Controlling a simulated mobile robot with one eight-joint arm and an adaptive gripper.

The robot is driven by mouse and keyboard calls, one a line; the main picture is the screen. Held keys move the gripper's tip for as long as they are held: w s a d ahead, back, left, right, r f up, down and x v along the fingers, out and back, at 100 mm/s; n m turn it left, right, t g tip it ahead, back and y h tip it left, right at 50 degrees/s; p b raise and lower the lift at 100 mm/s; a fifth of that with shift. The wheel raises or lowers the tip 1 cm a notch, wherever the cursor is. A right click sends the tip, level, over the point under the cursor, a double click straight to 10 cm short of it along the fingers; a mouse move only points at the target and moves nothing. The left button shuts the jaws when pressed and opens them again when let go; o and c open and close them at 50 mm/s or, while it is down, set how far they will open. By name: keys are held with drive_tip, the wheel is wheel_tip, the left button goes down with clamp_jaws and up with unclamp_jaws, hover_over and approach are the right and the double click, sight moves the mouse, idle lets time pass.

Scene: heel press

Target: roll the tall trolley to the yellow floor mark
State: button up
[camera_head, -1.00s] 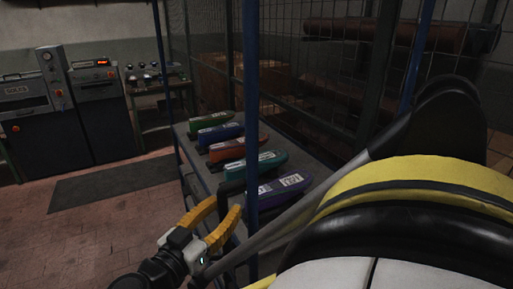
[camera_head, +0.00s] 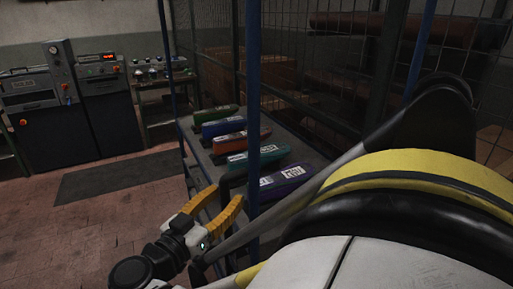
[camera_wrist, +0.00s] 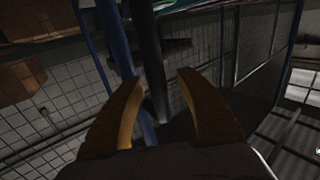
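The tall trolley has thin blue posts (camera_head: 252,120) and a grey shelf (camera_head: 205,160) bearing several coloured, labelled pieces (camera_head: 230,140). My gripper (camera_head: 228,194) is at its near side, just left of the near post. Its two yellow-orange fingers are open and apart. A dark upright bar (camera_wrist: 151,60) and a blue post (camera_wrist: 115,40) show beyond and between the fingers in the wrist view, where the gripper (camera_wrist: 160,78) also appears empty. I cannot tell whether the bar is between the fingertips or behind them. The yellow floor mark is not visible.
Two dark machines (camera_head: 65,120) stand at the back left, with a small bench (camera_head: 160,90) beside them. A dark mat (camera_head: 118,175) lies on the red tiled floor (camera_head: 60,230). Wire mesh (camera_head: 460,50) and shelving with cartons lie behind the trolley. Open floor is at the left.

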drive_tip(key=shift+s, duration=0.1)
drive_tip(key=v, duration=1.2)
drive_tip(key=shift+r, duration=0.1)
